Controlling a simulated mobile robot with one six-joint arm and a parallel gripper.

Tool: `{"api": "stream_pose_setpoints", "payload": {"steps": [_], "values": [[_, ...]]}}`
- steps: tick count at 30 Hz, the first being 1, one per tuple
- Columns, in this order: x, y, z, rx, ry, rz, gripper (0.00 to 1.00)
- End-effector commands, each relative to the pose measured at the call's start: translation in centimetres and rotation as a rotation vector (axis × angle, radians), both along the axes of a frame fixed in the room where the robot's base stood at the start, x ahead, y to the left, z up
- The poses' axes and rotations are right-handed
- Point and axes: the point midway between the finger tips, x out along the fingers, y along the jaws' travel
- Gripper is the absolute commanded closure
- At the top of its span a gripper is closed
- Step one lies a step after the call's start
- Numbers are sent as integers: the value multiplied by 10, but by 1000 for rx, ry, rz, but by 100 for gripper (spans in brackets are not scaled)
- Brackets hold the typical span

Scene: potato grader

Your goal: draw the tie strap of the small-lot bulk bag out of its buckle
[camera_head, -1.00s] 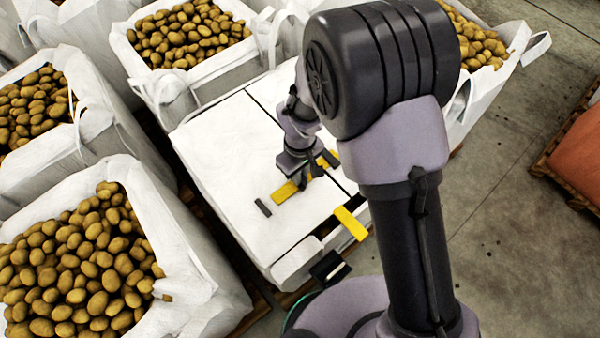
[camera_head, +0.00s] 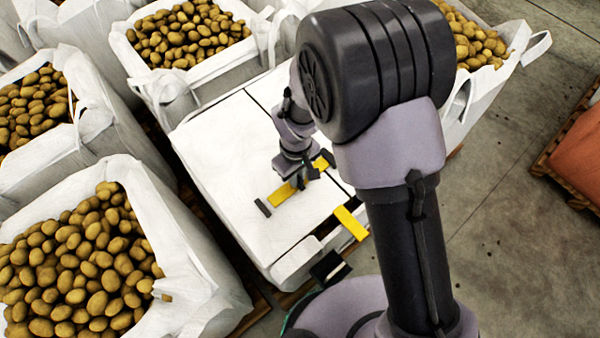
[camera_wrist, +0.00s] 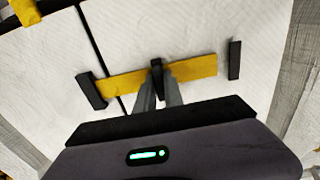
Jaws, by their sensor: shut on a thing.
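The yellow tie strap (camera_wrist: 195,68) lies across the white top of the small-lot bulk bag (camera_head: 225,160). In the wrist view its left end meets a dark bar-shaped piece (camera_wrist: 90,91), apparently the buckle; whether any strap is still inside is unclear. A second dark bar (camera_wrist: 234,60) lies apart from the strap's right end. My gripper (camera_wrist: 158,76) is shut on a dark upright tab at the strap's middle. In the head view my gripper (camera_head: 303,177) is low over the strap (camera_head: 284,193), hiding part of it.
Another yellow strap (camera_head: 350,222) hangs at the bag's near right edge, with a dark piece (camera_head: 330,267) below it. Bulk bags of potatoes (camera_head: 90,265) stand close on the left and behind. Concrete floor (camera_head: 520,250) is open at right, before a pallet (camera_head: 570,165).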

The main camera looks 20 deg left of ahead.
Motion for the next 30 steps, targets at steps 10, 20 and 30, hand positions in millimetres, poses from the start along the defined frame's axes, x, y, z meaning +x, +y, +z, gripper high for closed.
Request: {"api": "stream_pose_setpoints", "payload": {"steps": [10,20,30], "values": [[-54,28,0,2,-1,3,100],[-57,30,0,1,0,0,86],[-56,29,0,1,0,1,65]]}}
